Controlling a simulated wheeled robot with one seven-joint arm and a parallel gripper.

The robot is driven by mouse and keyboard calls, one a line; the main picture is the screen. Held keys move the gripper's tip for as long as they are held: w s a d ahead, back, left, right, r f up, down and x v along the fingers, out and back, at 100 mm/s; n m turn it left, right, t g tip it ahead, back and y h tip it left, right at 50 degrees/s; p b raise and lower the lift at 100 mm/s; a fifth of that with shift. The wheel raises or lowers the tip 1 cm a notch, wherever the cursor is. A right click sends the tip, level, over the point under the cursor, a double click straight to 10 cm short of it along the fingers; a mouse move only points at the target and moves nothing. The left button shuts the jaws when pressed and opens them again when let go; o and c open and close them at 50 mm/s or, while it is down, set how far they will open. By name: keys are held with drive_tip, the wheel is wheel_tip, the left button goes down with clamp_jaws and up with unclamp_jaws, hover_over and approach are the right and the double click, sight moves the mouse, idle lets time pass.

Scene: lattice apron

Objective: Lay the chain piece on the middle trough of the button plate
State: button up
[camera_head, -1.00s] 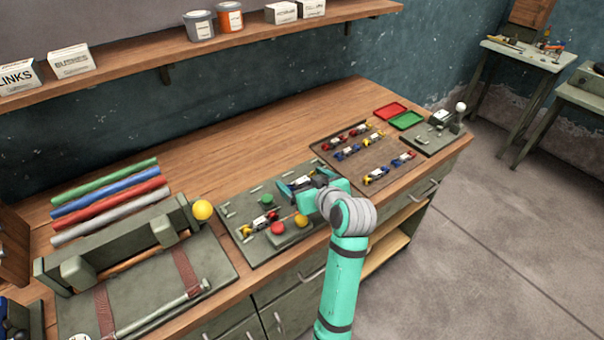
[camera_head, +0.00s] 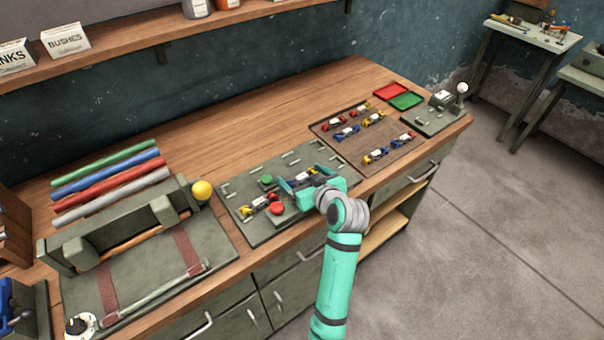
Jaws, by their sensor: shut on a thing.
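The button plate (camera_head: 240,225) is a grey-green board on the bench, with a green button (camera_head: 267,180) and a red button (camera_head: 277,208). My teal gripper (camera_head: 299,181) is over its right part, shut on a chain piece (camera_head: 308,174) that shows only partly between the dark fingers. I cannot tell whether this piece touches the plate. Another chain piece (camera_head: 258,204), yellow, white and red, lies on the plate's left part. The troughs near my gripper are mostly hidden by it.
A brown tray (camera_head: 345,167) with several chain pieces lies to the right. Red (camera_head: 391,91) and green (camera_head: 407,101) trays and a lever box (camera_head: 440,115) stand beyond. A vise-like fixture with a yellow ball (camera_head: 202,191) stands left. The bench behind the plate is clear.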

drive_tip(key=o, duration=1)
drive_tip(key=v, duration=1)
drive_tip(key=shift+s+d+r, duration=0.15)
drive_tip(key=shift+s+d, duration=0.05)
drive_tip(key=shift+s, duration=0.15)
